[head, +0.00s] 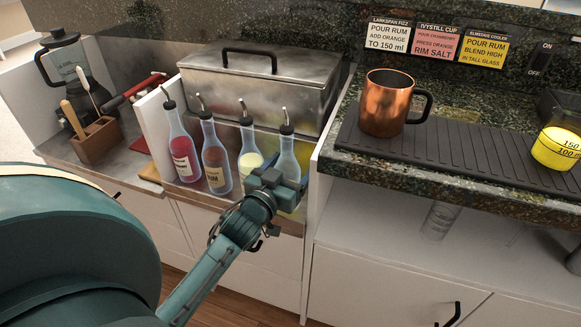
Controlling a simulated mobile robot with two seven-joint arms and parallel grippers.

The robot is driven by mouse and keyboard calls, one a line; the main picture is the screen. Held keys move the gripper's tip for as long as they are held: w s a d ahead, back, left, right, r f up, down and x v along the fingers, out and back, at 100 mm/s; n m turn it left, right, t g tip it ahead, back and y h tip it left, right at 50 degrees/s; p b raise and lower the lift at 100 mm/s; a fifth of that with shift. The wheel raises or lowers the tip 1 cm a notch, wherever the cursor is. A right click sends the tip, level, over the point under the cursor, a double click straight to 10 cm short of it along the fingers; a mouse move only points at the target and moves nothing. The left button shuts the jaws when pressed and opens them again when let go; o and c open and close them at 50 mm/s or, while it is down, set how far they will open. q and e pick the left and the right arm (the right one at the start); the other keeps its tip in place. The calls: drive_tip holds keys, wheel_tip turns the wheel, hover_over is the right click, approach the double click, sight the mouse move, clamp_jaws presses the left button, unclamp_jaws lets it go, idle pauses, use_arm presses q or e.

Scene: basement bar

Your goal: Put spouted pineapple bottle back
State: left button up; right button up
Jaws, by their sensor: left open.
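Several clear spouted bottles stand upright in a row in the rail on the left counter. The rightmost spouted bottle (287,152) has its lower part hidden by my left gripper (283,184). My left gripper is open at that bottle; I cannot tell whether its fingers are around it. No pineapple label is readable, so I cannot tell which one is pineapple. My right gripper is not in view.
A lidded steel box (262,85) stands behind the bottles. A copper mug (386,105) and a measuring cup with yellow liquid (556,148) stand on the black ribbed mat (450,150) to the right. A wooden caddy (96,140) and a blender jug (68,65) are at left.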

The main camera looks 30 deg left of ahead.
use_arm(q)
drive_tip(key=shift+r, duration=0.1)
drive_tip(key=shift+s, duration=0.2)
drive_tip(key=s+p, duration=0.1)
drive_tip(key=s, duration=1)
drive_tip(key=s+d+f+m+g+h, duration=0.1)
drive_tip(key=s+d+m+g+h, duration=0.1)
drive_tip(key=d, duration=0.6)
drive_tip(key=s+d+f+m+g+h, duration=0.1)
drive_tip(key=s+d+m+g+h, duration=0.1)
drive_tip(key=s+d+h, duration=0.2)
drive_tip(key=s+d, duration=0.2)
drive_tip(key=d, duration=0.2)
drive_tip(key=shift+d+f, duration=0.15)
drive_tip(key=shift+d, duration=0.25)
